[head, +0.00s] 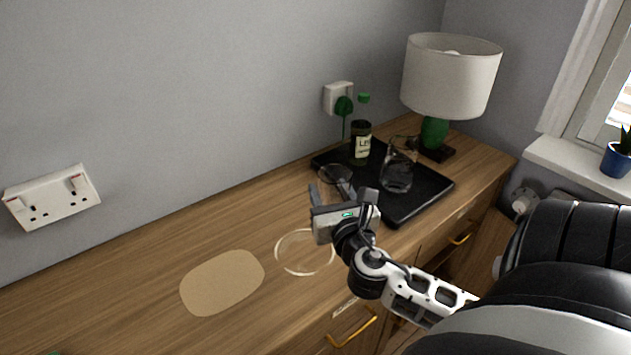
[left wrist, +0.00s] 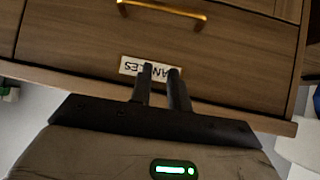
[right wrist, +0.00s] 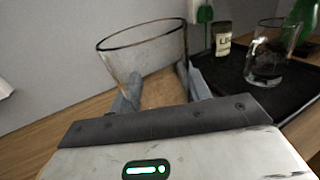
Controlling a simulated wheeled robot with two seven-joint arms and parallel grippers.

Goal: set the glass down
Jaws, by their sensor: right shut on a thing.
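A clear empty glass (right wrist: 150,62) is held between the fingers of my right gripper (right wrist: 160,88). In the head view the glass (head: 333,178) shows just behind my right gripper (head: 343,200), over the wooden top. Its base is hidden, so I cannot tell if it touches the wood. A pale ring (head: 305,252) lies on the wood, left of and nearer than the gripper. My left gripper (left wrist: 160,72) shows only in the left wrist view, in front of a drawer. Its fingers are a narrow gap apart and empty.
A tan mat (head: 222,283) lies left of the ring. A black tray (head: 415,205) at the right carries a dark labelled bottle (head: 360,143) and a clear glass vessel (head: 398,172). A lamp (head: 450,78) stands behind. The wooden top is clear around the mat.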

